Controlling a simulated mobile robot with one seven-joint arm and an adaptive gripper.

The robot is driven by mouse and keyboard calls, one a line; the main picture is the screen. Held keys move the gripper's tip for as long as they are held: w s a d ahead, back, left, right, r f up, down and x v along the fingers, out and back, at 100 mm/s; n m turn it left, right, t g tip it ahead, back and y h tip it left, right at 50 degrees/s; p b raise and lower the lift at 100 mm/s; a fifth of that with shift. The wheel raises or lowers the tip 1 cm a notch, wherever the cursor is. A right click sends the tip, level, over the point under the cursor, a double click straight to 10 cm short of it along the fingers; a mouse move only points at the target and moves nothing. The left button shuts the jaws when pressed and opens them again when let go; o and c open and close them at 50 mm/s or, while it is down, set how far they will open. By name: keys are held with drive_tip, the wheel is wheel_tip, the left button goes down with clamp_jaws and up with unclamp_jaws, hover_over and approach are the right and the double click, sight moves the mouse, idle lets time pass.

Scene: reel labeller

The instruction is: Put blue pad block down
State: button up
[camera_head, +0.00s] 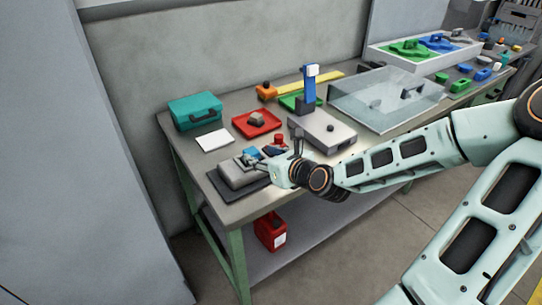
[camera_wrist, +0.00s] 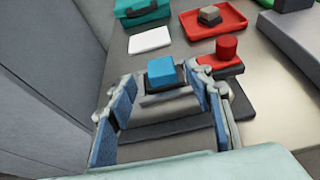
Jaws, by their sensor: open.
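The blue pad block (camera_wrist: 161,70) has a bright blue top and a dark lower part. In the wrist view it stands upright just beyond and between my fingertips. My gripper (camera_wrist: 160,88) is open, with its blue-lined fingers spread on either side and a visible gap to the block. In the head view my gripper (camera_head: 264,164) is low over the front left of the bench, and the block (camera_head: 250,152) shows only as a small blue patch beside it. What lies directly under the block is partly hidden.
A grey rounded unit (camera_head: 238,174) on a dark mat is beside my gripper. A red-knobbed block (camera_wrist: 227,48) stands close to the right. Behind are a white card (camera_wrist: 150,40), a red tray (camera_wrist: 238,24) and a teal case (camera_head: 196,110). A grey machine (camera_head: 322,132) stands right.

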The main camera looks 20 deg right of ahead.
drive_tip(key=shift+b+v, duration=1.05)
drive_tip(key=shift+v, duration=1.4)
